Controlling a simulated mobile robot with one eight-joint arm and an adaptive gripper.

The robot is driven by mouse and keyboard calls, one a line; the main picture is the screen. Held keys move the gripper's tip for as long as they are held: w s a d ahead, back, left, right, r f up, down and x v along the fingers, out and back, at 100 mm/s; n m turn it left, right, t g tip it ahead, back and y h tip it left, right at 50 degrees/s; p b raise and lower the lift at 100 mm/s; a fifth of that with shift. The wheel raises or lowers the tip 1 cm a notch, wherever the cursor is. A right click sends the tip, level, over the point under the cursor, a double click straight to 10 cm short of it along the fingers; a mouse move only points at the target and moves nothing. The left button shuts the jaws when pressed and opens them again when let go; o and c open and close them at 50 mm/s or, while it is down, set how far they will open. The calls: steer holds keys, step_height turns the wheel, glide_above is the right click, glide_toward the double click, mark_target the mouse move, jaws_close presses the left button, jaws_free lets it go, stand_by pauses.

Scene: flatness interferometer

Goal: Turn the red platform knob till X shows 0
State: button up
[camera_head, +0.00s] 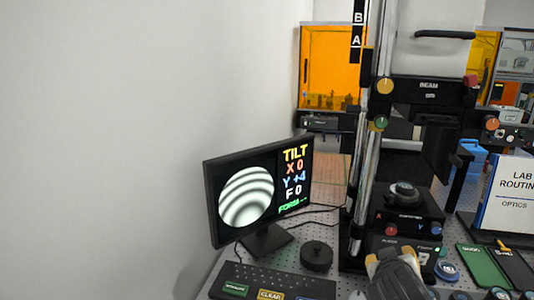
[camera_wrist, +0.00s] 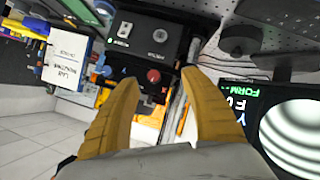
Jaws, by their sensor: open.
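The red platform knob (camera_head: 391,229) is on the front of the black platform block, left of a blue knob (camera_head: 437,229). The monitor (camera_head: 258,192) reads TILT, X 0, Y +4, F 0, beside curved grey fringes. My gripper (camera_head: 390,256) is just below and in front of the red knob, yellow fingers apart. In the wrist view, which is upside down, the red knob (camera_wrist: 153,76) appears between the fingertips of my open gripper (camera_wrist: 159,79). I cannot tell whether either finger touches it.
A black round part (camera_head: 316,255) and a labelled button panel (camera_head: 270,283) are left of my gripper. Chrome columns (camera_head: 367,140) rise behind. A green mat (camera_head: 484,266) and a white LAB ROUTINE sign (camera_head: 508,195) are to the right.

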steer(key=s+a+f+g+y, duration=0.2)
steer(key=s+a+y, duration=0.3)
steer(key=s+a, duration=0.6)
steer(key=s+g, duration=0.1)
steer(key=s, duration=0.1)
steer(key=shift+s+f+g+y+b, duration=0.25)
steer(key=shift+s+g+y+b, duration=0.05)
steer(key=shift+s+g+y, duration=0.1)
steer(key=shift+w, duration=0.1)
